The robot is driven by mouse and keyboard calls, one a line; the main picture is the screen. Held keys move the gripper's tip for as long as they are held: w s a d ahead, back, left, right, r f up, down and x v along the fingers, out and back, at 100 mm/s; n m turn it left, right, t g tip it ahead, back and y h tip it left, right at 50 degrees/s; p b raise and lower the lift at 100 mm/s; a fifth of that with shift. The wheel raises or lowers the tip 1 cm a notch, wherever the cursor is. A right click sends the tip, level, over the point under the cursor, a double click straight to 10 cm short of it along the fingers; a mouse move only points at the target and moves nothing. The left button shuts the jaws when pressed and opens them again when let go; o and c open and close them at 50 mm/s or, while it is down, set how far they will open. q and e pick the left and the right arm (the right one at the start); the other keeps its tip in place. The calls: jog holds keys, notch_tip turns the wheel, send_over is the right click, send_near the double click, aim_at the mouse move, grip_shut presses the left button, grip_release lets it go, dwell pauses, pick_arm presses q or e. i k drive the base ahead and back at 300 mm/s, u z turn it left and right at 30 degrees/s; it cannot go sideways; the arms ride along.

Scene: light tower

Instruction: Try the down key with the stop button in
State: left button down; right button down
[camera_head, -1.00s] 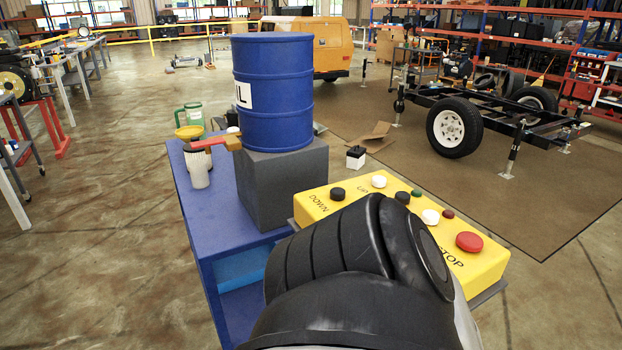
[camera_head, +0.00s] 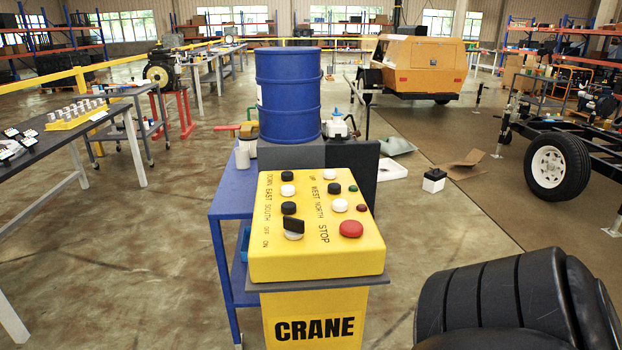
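The yellow crane control box (camera_head: 262,262) stands in the middle of the view, its sloped top facing me. The DOWN key (camera_head: 287,175) is a black round button at the top of the left column, beside its label. The red STOP button (camera_head: 350,229) is a large round cap at the lower right of the panel. I cannot tell from here whether it is pressed in. An OFF/ON selector (camera_head: 293,226) with a black handle sits at the lower left of the panel. Neither gripper shows. Nothing touches the panel.
A black arm link of mine fills the bottom right. A blue drum (camera_head: 288,95) stands on a grey block behind the box. A blue cart (camera_head: 232,190) is at left. A green lamp (camera_head: 353,188) and dark red lamp (camera_head: 361,207) sit on the panel. Floor to the left is open.

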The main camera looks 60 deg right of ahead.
aim_at(286, 175)
jog(key=z, duration=2.2)
